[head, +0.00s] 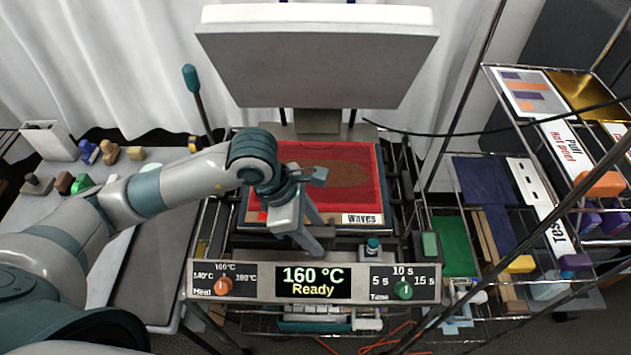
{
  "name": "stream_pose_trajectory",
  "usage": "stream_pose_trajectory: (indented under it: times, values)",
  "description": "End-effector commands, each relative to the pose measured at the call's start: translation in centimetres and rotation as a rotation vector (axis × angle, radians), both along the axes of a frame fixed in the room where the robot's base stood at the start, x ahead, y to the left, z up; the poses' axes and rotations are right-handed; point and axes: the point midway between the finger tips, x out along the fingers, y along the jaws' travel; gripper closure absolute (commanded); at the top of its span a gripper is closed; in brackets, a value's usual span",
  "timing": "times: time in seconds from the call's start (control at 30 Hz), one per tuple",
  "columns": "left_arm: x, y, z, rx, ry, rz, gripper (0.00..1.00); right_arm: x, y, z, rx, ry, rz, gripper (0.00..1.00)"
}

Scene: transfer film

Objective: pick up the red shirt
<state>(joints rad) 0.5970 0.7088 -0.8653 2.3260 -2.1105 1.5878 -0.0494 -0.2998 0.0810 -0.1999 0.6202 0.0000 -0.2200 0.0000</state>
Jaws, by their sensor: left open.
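The red shirt (358,160) lies flat on the lower platen of the heat press. A darker brownish patch shows in its middle, and a white "WAVES" label (361,218) sits at its front right. My left gripper (313,232) is open and points down over the shirt's front edge, left of the label. I cannot tell whether its fingers touch the cloth. My left forearm and wrist cover the shirt's left part. My right gripper is not in view.
The press's grey upper plate (318,55) is raised behind the shirt. The control panel (313,283) in front reads 160 °C, Ready. A lever (195,95) stands at the back left. Wire racks with sheets and rolls (505,215) fill the right. Stamps and blocks (88,152) lie on the left table.

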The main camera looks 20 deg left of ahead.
Motion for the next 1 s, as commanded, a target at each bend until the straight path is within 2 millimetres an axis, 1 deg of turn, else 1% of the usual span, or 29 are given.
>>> stream_pose_trajectory:
  times: [0.4, 0.43, 0.47, 0.5, 0.57, 0.6, 0.63, 1.0]
  values:
    - [0.02, 0.0, -0.03, -0.001, -0.001, 0.0, 0.55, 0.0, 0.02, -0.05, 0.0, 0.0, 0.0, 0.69]
    - [0.02, 0.01, -0.02, 0.0, -0.001, 0.0, 0.57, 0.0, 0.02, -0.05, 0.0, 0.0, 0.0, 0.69]
    - [0.02, 0.01, -0.02, -0.001, -0.001, 0.0, 0.64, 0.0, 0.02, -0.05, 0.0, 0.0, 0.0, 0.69]
    - [0.02, 0.01, -0.02, -0.001, -0.001, 0.0, 0.74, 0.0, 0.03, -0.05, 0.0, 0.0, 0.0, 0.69]
    - [0.02, 0.01, -0.02, -0.001, -0.001, 0.0, 0.88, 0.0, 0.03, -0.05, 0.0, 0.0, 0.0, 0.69]
    - [0.03, 0.01, -0.01, -0.001, -0.001, 0.0, 0.98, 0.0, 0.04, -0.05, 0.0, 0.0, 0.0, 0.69]
    - [0.03, 0.01, -0.01, -0.001, -0.001, 0.0, 1.0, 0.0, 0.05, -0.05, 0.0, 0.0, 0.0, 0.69]
    - [0.09, 0.0, 0.11, -0.001, -0.004, 0.0, 1.0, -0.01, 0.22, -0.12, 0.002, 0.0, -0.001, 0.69]
